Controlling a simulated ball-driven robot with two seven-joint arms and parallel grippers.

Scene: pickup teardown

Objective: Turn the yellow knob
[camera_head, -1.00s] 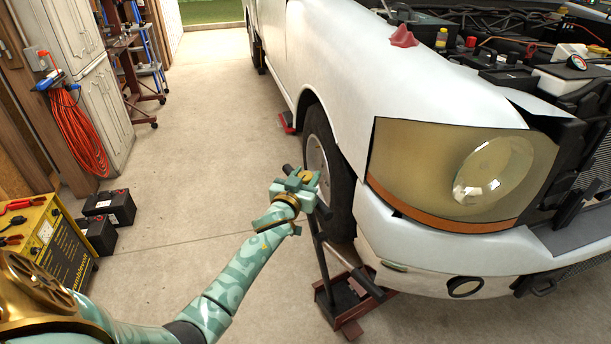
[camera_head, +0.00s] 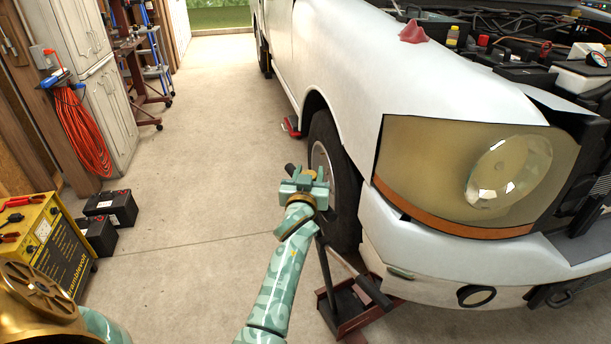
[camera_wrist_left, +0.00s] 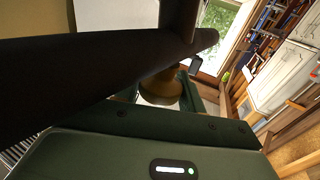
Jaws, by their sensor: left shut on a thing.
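The yellow knob (camera_head: 310,174) is mostly hidden behind my left gripper in the head view. The left wrist view shows it as a brownish-yellow rounded piece (camera_wrist_left: 160,90) between the jaws. My left gripper (camera_head: 306,181) is shut on it, beside the truck's front wheel. A dark bar (camera_wrist_left: 110,75) crosses the left wrist view close in front of the knob. It appears to be the top handle of the floor jack (camera_head: 352,318), whose dark upright rises to my gripper. My right gripper is not in view.
The white truck (camera_head: 345,65), hood open, fills the right, its front wheel (camera_head: 340,180) close beside my gripper. A yellow charger (camera_head: 45,250) and black batteries (camera_head: 108,207) stand at left. Orange cable (camera_head: 82,135) hangs behind them. The concrete floor (camera_head: 205,160) between is clear.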

